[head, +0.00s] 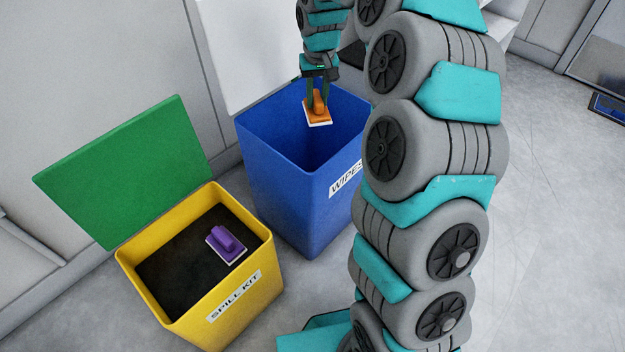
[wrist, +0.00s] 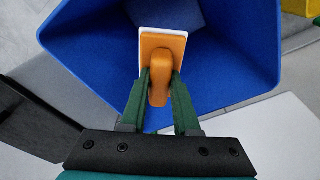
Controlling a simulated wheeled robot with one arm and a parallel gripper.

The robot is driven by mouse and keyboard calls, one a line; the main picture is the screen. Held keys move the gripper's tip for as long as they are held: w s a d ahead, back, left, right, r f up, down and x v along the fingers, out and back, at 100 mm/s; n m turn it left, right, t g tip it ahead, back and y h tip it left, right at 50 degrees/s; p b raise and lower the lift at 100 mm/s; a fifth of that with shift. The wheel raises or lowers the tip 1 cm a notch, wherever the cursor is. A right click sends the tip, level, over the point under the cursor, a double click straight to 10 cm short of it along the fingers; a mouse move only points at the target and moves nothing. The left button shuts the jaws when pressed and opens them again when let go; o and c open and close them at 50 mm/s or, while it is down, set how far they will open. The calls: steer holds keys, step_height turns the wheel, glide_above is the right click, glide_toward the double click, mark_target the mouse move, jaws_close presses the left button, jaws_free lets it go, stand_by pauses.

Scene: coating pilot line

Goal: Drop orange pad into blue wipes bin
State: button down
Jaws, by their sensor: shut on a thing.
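The orange pad (head: 319,112) has an orange handle and a white underside. My gripper (head: 317,98) is shut on its handle and holds it over the open mouth of the blue wipes bin (head: 290,190). In the wrist view the orange pad (wrist: 162,55) sits between the green fingers of my gripper (wrist: 159,88), with the inside of the blue bin (wrist: 225,60) around and behind it. The bin's label is partly hidden by my arm. How far the pad is above the rim is hard to tell.
A yellow spill kit bin (head: 240,310) with its green lid (head: 125,170) open stands left of the blue bin. A purple pad (head: 226,243) lies on the dark surface inside it. A white panel (head: 250,45) stands behind the blue bin.

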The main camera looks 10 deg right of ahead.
steer(key=shift+f, duration=0.65)
steer(key=c, duration=0.6)
jaws_free()
steer(key=r, duration=0.5)
steer(key=s+r, duration=0.1)
steer(key=r, duration=0.2)
